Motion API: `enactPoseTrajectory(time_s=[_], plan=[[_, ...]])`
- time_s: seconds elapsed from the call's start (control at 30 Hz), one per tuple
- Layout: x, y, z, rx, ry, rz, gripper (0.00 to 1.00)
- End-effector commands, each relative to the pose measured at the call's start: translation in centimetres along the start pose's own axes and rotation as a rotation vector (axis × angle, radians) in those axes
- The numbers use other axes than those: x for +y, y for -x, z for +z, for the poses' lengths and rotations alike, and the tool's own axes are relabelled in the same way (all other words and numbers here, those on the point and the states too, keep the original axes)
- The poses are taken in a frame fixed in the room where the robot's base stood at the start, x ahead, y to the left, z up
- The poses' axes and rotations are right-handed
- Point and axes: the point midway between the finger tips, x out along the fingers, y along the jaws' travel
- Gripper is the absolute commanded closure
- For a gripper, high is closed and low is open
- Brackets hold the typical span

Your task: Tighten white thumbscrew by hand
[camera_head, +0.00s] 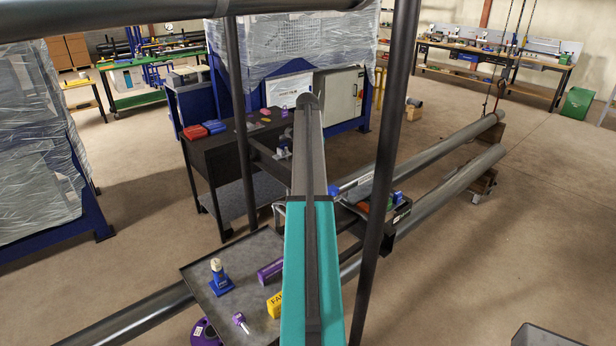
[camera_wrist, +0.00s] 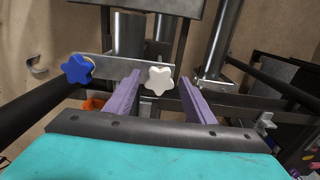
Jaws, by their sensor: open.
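The white thumbscrew (camera_wrist: 159,80) is a star-shaped knob on a metal plate (camera_wrist: 102,67), in the middle of the wrist view. My gripper (camera_wrist: 162,78) is open, with one purple finger to the left of the white knob and the other to its right. The knob shows in the gap between the fingertips; I cannot tell how far ahead of them it is. A blue star knob (camera_wrist: 77,68) sits on the same plate, left of the left finger. In the head view my arm hides the gripper and the white thumbscrew.
A grey tray (camera_head: 213,272) holds a blue fitting (camera_head: 220,277), a purple block (camera_head: 270,270) and a yellow block (camera_head: 275,304). Dark upright posts (camera_head: 385,170) stand close on both sides of my arm. Long pipes (camera_head: 440,190) run to the right. Open floor lies at right.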

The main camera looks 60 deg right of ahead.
Motion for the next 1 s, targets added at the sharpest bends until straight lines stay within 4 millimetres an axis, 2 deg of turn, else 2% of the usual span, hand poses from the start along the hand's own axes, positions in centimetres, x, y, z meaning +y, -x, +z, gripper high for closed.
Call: enactPoseTrajectory(time_s=[0.5, 0.73, 1.0], plan=[[0.09, -0.03, -0.12, -0.001, 0.003, 0.001, 0.51], [0.09, -0.03, -0.12, -0.001, 0.003, 0.001, 0.90], [0.10, -0.03, -0.11, -0.001, -0.090, 0.001, 0.91]])
